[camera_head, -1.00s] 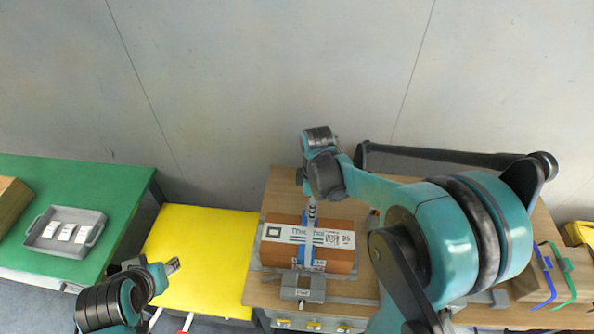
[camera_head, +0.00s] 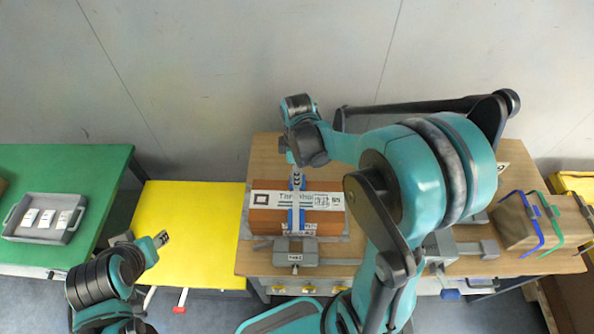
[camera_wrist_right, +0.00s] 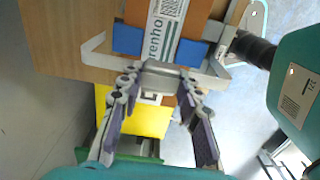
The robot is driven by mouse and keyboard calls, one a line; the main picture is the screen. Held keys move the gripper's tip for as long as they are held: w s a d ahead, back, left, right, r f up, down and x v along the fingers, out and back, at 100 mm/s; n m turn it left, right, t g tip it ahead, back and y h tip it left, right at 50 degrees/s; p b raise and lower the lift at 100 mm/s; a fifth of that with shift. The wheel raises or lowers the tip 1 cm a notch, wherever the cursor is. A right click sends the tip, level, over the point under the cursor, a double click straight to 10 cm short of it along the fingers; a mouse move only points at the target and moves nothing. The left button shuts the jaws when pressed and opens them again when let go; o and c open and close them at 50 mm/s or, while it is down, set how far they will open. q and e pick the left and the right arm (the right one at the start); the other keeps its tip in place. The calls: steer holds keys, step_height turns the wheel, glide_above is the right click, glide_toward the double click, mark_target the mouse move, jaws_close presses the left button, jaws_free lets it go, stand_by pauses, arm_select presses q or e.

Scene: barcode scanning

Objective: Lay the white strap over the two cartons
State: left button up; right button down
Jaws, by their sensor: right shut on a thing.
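A brown carton (camera_head: 262,222) with a white printed label stands on the wooden table. I cannot clearly make out a second carton. My right gripper (camera_wrist_right: 160,78) is shut on the middle of a pale, bent strap, whose arm (camera_wrist_right: 94,47) sticks out past the carton's side. In the head view my right gripper (camera_head: 297,180) is over the carton; whether the strap touches it is unclear. My left gripper (camera_head: 161,239) is away at the left; its jaws are too small to read.
A grey device (camera_head: 296,251) sits at the carton's front. Blue (camera_head: 523,218) and green (camera_head: 550,215) bent straps are at a brown box (camera_head: 515,231) on the right. A yellow surface (camera_head: 187,225) is clear; a grey tray (camera_head: 41,195) with white cards stands on the green table (camera_head: 75,160).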

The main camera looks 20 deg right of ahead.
steer(key=shift+f+b, duration=1.35)
steer(key=shift+f, duration=0.7)
steer(key=shift+f+b, duration=3.15)
steer(key=shift+f, duration=0.4)
steer(key=c, duration=1)
jaws_free()
steer(key=shift+r, duration=0.1)
step_height(320, 180, up, 12)
steer(key=shift+f, duration=0.1)
